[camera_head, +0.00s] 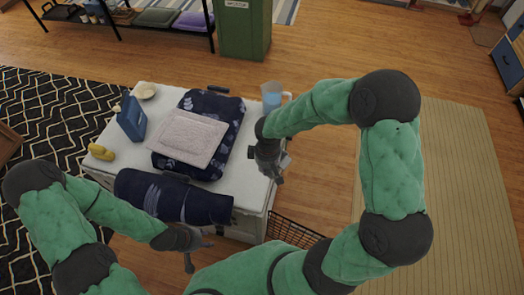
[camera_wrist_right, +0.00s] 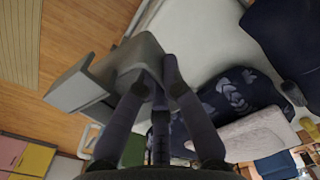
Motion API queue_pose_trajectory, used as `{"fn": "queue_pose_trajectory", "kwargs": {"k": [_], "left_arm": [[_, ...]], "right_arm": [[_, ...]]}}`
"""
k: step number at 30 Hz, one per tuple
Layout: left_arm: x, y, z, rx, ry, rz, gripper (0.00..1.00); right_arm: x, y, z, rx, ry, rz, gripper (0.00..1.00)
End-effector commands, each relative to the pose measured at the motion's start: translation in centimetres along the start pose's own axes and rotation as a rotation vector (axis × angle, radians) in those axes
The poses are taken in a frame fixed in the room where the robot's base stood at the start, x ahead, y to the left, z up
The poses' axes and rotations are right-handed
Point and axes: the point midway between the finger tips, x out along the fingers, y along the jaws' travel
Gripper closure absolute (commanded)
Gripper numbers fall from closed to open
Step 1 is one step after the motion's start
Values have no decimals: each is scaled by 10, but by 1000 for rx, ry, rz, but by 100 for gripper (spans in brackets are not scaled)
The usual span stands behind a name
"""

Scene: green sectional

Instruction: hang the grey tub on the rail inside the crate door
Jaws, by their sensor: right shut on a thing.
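My right gripper (camera_head: 272,172) is at the right edge of the white-topped unit. It is shut on the grey tub (camera_wrist_right: 112,72), whose wall is between the fingers in the right wrist view. In the head view only a little of the tub (camera_head: 286,160) shows behind the gripper. My left gripper (camera_head: 198,250) is open and empty in front of the unit's near edge. The white-topped unit (camera_head: 255,205) may be the crate. Its door and the rail inside cannot be made out; the near front is mostly hidden by my arms and the dark roll.
A black wire basket (camera_head: 292,232) stands at the near right.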

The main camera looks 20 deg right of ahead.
Motion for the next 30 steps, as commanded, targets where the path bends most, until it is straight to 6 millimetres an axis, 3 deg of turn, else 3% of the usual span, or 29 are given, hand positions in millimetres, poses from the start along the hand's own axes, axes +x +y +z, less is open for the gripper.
{"fn": "queue_pose_trajectory", "kwargs": {"k": [11,15,26,30], "left_arm": [[22,-8,0,0,-1,0,60],[32,-11,0,0,-1,0,60],[39,-14,-1,0,-1,0,60],[47,-17,-1,0,-1,0,60]], "right_arm": [[41,56,-57,2,-1,0,100],[66,68,-70,0,-1,-1,100],[87,83,-85,0,0,0,100],[104,87,-89,0,-1,-1,100]]}}
